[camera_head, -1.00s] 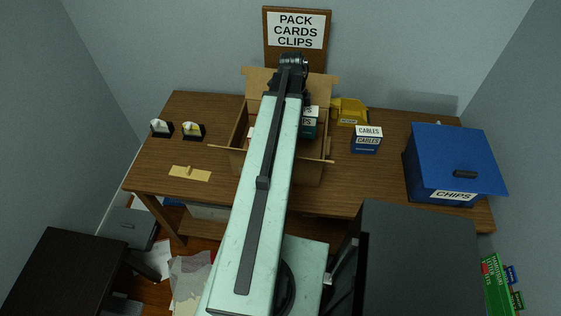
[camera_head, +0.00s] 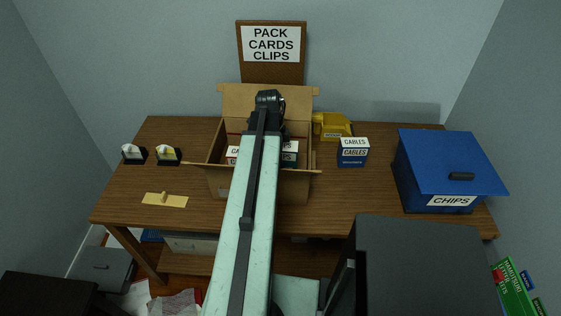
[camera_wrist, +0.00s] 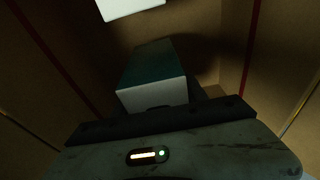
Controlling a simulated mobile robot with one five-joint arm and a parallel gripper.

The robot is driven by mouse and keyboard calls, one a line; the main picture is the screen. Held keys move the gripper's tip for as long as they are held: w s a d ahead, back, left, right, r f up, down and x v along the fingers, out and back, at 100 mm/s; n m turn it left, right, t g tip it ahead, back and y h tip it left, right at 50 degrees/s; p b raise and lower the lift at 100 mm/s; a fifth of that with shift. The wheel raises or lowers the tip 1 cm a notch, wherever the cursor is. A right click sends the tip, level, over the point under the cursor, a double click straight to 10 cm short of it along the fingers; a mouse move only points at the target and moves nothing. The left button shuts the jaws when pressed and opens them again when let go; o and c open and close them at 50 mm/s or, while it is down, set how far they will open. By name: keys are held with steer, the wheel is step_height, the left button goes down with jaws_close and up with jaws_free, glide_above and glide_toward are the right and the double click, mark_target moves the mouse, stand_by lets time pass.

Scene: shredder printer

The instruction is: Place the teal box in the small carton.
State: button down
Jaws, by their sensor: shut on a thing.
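The small carton (camera_head: 296,188) stands open on the table, with its flaps spread. The teal box (camera_head: 290,158) shows inside the carton walls, right of my arm, its white top partly hidden by the arm. In the wrist view the teal box (camera_wrist: 155,65) sits right in front of my gripper (camera_wrist: 160,107), with its white end toward me. My gripper is shut on it, down between the cardboard walls. The fingertips are hidden in the head view. I cannot tell whether the box touches the carton floor.
A white-topped box (camera_head: 232,154) is also in the carton, at the left. A blue cables box (camera_head: 353,155) and a yellow bin (camera_head: 333,125) stand right of the carton. A blue chips box (camera_head: 450,165) is farther right. The sign (camera_head: 271,45) is behind.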

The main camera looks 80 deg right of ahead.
steer(key=shift+f, duration=0.75)
steer(key=shift+r, duration=0.25)
steer(key=shift+f+b, duration=0.55)
steer(key=shift+f, duration=0.1)
steer(key=c, duration=0.6)
jaws_free()
steer(key=r+p, duration=0.4)
steer(key=w+r+p, duration=0.1)
steer(key=r+p, duration=0.8)
steer(key=shift+w+r, duration=0.2)
steer(key=shift+w, duration=0.2)
steer(key=shift+f, duration=0.1)
